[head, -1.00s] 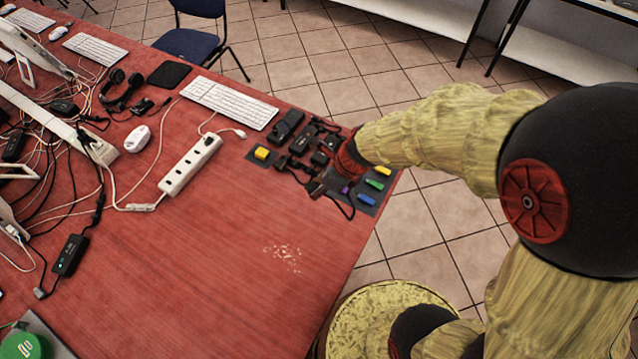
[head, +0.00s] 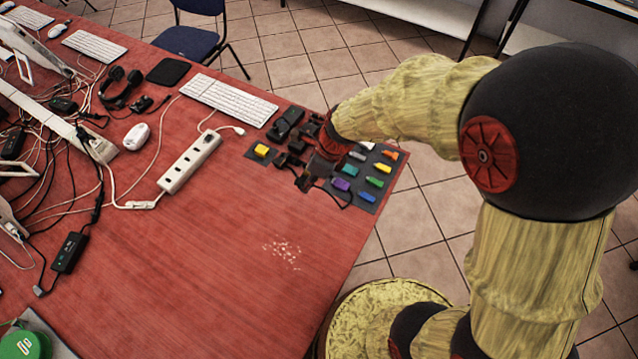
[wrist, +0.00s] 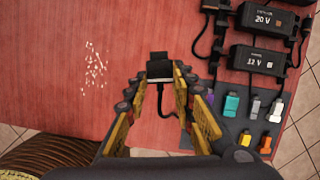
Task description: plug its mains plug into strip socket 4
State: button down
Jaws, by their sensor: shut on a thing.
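My gripper (wrist: 160,78) is shut on a black mains plug (wrist: 159,64), held at the fingertips above the red table. A black cable (wrist: 161,98) runs from the plug back between the fingers. In the head view my gripper (head: 308,176) is near the table's right corner, by the coloured tags, and the plug is small and dark there. The white power strip (head: 190,163) lies on the table to the left of my gripper, apart from it. Its sockets are too small to read by number, and it is not in the wrist view.
Black adapters marked 20 V (wrist: 263,20) and 12 V (wrist: 258,61) lie right of my gripper. Coloured tags sit on a grey mat (wrist: 225,140). A yellow block (head: 262,150) and white keyboard (head: 230,100) lie near the strip.

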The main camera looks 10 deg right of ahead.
jog(key=w+a+f+n+g+h+b, duration=0.1)
jog(key=w+a+f+n+h, duration=0.15)
jog(key=w+a+n, duration=0.2)
jog(key=w+a+f+n+h+b, duration=0.1)
jog(key=w+a+f+n+h, duration=0.1)
jog(key=w+a+n+h, duration=0.3)
notch_tip(320, 180, up, 2)
jog(key=n+t+h+b, duration=0.4)
jog(key=n+t, duration=0.3)
jog(key=t, duration=0.3)
send_over(192, 155)
jog(key=shift+m, duration=0.25)
jog(key=shift+w+f, duration=0.15)
jog(key=shift+f, duration=2.25)
jog(key=shift+b, duration=1.15)
jog(key=shift+f+b, duration=1.25)
jog(key=shift+b, duration=0.15)
